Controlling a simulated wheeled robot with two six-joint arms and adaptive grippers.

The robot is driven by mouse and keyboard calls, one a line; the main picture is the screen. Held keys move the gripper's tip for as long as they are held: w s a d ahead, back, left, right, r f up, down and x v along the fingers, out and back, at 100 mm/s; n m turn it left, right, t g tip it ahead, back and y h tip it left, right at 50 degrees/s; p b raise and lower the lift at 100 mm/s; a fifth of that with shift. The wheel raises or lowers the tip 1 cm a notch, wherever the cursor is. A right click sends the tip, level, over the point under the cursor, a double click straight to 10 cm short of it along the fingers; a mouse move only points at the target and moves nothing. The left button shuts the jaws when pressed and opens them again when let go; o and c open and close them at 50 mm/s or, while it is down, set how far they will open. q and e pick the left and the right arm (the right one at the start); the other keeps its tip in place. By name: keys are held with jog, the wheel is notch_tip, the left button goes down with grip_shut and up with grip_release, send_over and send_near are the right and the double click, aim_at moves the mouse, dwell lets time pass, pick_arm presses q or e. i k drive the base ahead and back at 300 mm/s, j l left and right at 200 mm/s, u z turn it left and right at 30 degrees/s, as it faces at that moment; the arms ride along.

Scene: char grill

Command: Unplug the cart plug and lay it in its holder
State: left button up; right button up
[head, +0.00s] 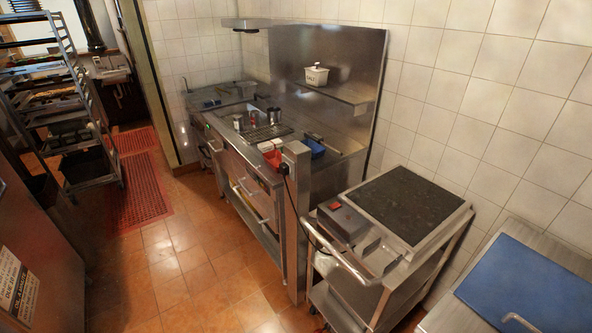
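A metal cart (440,235) stands at the right of the grill station, with a black flat top (402,204) and a grey box with a red switch (343,222). A dark cable (304,226) rises from the cart's side to a black plug (285,169). The plug is at a light outlet box (297,157) on the front corner post of the grill station and seems to be in it. A small grey metal part (377,247) beside the grey box may be the holder; I cannot tell. Neither of my grippers is in view.
The steel grill station (245,165) carries containers, including a red one (273,157) and a blue one (313,147). A blue board (525,285) lies on a counter at lower right. A rack (70,110) stands at left. The tiled floor (190,265) in front is clear.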

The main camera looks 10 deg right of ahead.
aim_at(284, 168)
jog(key=i+j+z, duration=0.15)
jog(key=z, duration=0.35)
jog(key=i+j+z, duration=0.1)
jog(key=z, duration=0.35)
jog(key=j+z, duration=0.3)
jog(key=z, duration=0.2)
jog(key=j+z, duration=0.15)
jog(key=j, duration=0.6)
jog(key=i+j+z, duration=0.2)
jog(key=j, duration=0.55)
jog(key=k+j+z, duration=0.15)
jog(key=j, duration=0.55)
jog(key=j+z, duration=0.2)
jog(key=j, duration=0.55)
jog(key=k+j+z, duration=0.15)
jog(key=j, duration=0.55)
jog(key=k+j, duration=0.1)
jog(key=j, duration=0.6)
jog(key=k, duration=0.05)
